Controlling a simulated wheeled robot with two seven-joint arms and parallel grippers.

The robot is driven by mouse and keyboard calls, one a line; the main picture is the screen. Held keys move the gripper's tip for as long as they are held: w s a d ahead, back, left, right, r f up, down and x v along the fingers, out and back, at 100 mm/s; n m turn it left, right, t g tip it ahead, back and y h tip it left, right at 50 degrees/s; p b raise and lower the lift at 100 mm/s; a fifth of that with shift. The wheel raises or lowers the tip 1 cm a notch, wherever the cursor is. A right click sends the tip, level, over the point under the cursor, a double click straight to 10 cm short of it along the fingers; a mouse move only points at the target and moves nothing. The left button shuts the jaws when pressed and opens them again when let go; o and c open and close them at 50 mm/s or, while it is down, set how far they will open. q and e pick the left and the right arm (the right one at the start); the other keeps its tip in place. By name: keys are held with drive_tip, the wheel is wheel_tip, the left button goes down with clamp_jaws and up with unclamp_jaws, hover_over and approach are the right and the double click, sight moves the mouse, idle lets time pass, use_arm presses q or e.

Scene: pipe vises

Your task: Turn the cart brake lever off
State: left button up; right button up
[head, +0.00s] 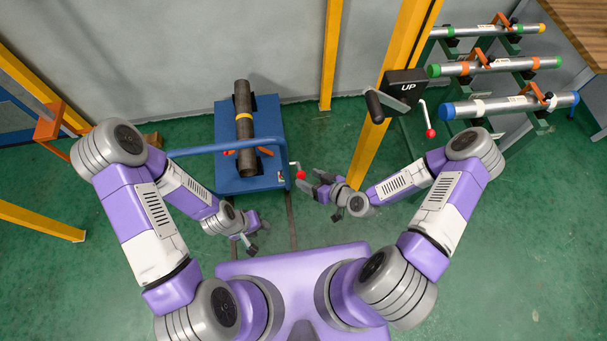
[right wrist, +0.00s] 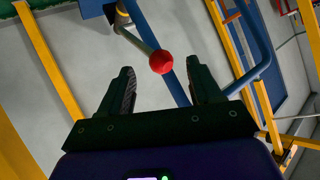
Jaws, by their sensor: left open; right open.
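The cart (head: 228,184) is blue and carries a dark pipe with a yellow band (head: 244,128). Its brake lever, with a red knob (head: 300,175), sticks out at the cart's right front corner. In the right wrist view the red knob (right wrist: 161,62) on its pale rod shows just beyond the fingertips, between them in the picture. My right gripper (head: 312,183) is open and empty, close to the knob; it also shows in the right wrist view (right wrist: 160,82). My left gripper (head: 259,236) is open and empty, in front of the cart.
A yellow post (head: 372,140) with a black box marked UP (head: 405,88) and a red-knobbed crank (head: 430,132) stands right of the cart. Pipes on racks (head: 510,103) are at the right. Green floor is open at front left.

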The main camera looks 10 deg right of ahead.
drive_tip(key=shift+v, duration=1.55)
